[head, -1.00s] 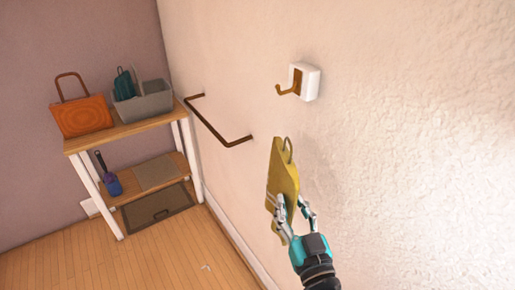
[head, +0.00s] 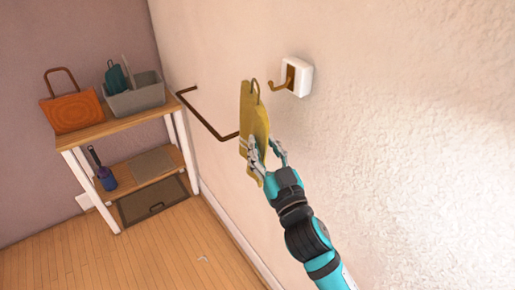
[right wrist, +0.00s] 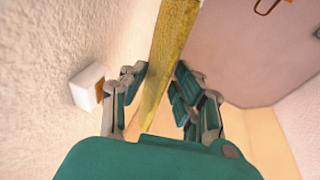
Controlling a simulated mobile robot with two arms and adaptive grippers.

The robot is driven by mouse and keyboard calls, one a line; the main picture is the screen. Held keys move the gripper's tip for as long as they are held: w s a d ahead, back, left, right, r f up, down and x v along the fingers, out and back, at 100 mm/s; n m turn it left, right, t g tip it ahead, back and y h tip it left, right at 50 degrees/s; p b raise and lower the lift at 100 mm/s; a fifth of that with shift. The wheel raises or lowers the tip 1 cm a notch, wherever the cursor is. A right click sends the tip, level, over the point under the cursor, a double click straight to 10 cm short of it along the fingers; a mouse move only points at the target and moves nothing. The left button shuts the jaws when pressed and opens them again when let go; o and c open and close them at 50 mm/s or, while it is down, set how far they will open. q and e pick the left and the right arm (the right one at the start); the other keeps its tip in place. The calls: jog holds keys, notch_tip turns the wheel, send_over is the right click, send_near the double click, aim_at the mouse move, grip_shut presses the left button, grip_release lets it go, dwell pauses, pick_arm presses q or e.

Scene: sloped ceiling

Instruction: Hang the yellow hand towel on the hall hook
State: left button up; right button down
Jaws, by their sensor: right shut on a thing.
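The yellow hand towel (head: 254,118) hangs upright in my right gripper (head: 265,157), with a small loop at its top. The gripper is shut on the towel's lower part. The hall hook (head: 290,80), a brass prong on a white block, is on the wall to the right of the towel's top. The towel and hook are apart. In the right wrist view the towel (right wrist: 170,55) stands between the fingers (right wrist: 158,92), and the hook's white block (right wrist: 87,86) is to the left. My left gripper is in neither view now.
A dark towel rail (head: 205,117) juts from the wall left of the towel. A wooden shelf (head: 110,125) in the corner holds an orange bag (head: 72,112) and a grey basket (head: 136,97). The wall right of the hook is bare.

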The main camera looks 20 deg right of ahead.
jog(key=w+d+f+b, duration=0.1)
jog(key=w+d+f, duration=0.1)
jog(key=d, duration=0.3)
jog(key=shift+d, duration=0.3)
dwell(0.4)
dwell(0.6)
jog(key=c, duration=0.9)
grip_release()
jog(key=shift+f, duration=0.1)
